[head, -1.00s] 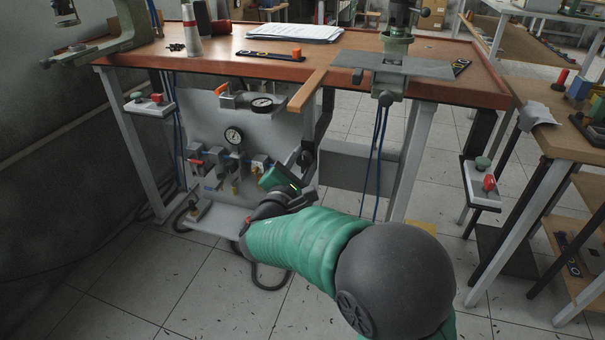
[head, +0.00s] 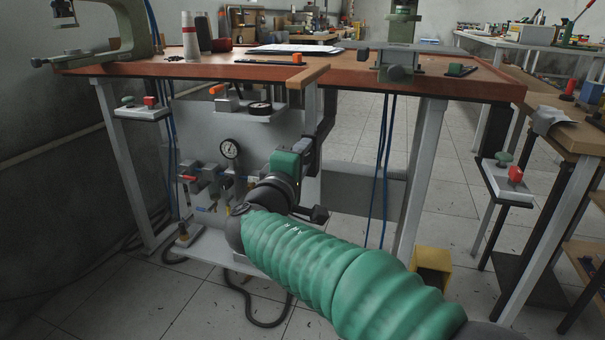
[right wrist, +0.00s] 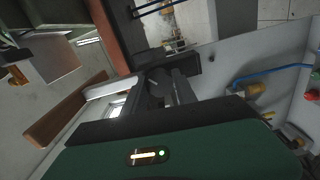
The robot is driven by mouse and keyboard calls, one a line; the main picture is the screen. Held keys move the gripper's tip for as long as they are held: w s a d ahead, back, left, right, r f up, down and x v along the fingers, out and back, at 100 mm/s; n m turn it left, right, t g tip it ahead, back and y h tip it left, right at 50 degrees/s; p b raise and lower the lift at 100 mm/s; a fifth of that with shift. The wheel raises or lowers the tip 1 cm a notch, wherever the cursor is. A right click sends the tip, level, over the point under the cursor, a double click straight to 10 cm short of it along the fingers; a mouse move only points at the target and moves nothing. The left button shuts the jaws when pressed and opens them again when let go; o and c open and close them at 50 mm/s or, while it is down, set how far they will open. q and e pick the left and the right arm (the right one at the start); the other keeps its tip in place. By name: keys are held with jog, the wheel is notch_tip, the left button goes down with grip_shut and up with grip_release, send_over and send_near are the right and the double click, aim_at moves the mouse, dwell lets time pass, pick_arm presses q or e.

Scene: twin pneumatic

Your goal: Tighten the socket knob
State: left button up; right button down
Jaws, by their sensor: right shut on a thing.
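My right gripper (head: 312,152) is at the right edge of the grey pneumatic panel (head: 268,138) under the bench, beside a dark upright bracket (head: 327,118). In the right wrist view its dark fingers (right wrist: 170,82) are closed around a small dark part at a dark block (right wrist: 187,66). I take this part to be the socket knob, but the fingers hide most of it. In the head view the gripper and wrist hide that spot. My left gripper is not in view.
The wooden bench top (head: 345,70) overhangs the panel. A button box (head: 507,180) hangs at the bench's right side. Blue hoses (head: 382,165) hang right of the gripper. The floor is mostly clear.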

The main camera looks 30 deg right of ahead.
jog(key=m, duration=0.3)
jog(key=shift+f, duration=0.2)
jog(key=m, duration=0.5)
jog(key=shift+f+m, duration=0.1)
jog(key=shift+m, duration=0.3)
jog(key=c, duration=1)
grip_release()
jog(key=shift+c, duration=0.2)
jog(key=shift+o, duration=0.2)
